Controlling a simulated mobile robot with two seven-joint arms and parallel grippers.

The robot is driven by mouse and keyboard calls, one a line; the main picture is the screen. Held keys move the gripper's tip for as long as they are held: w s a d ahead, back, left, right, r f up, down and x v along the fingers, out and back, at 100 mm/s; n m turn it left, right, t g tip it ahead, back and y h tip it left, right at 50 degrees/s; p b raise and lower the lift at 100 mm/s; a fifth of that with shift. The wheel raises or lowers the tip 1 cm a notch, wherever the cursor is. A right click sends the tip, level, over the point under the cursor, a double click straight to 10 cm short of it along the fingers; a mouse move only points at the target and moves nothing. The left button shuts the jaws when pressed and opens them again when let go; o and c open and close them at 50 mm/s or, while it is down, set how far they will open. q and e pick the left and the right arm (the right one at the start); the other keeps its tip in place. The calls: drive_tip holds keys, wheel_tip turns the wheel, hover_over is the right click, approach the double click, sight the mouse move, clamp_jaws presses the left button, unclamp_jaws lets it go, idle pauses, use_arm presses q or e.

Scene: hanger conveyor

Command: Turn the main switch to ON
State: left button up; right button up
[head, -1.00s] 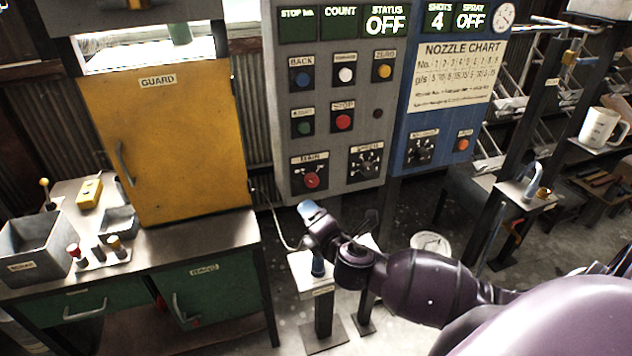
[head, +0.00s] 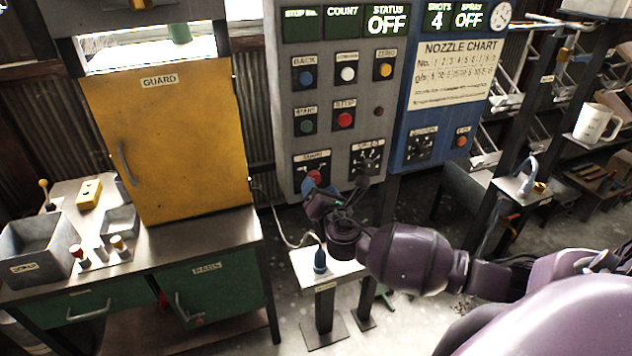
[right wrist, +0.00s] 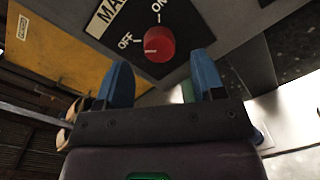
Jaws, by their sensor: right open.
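The main switch is a red round knob (right wrist: 158,43) on a black plate with OFF and ON marks, and its white mark points toward OFF. In the head view the knob (head: 314,177) sits at the lower left of the grey control panel (head: 340,20), partly hidden by my gripper. My right gripper (head: 319,190) is just below and in front of it. In the right wrist view its two blue fingers (right wrist: 161,70) are open and empty, with the knob beyond and between their tips, seemingly apart from them. My left gripper is not in view.
The STATUS display (head: 386,21) reads OFF. A speed dial (head: 369,157) is right of the switch, and start (head: 306,126) and stop (head: 344,119) buttons are above. The yellow guard door (head: 170,140) stands left.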

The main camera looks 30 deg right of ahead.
drive_tip(key=shift+x, duration=1.6)
drive_tip(key=shift+c, duration=0.3)
drive_tip(key=c, duration=0.9)
drive_tip(key=shift+o, duration=0.2)
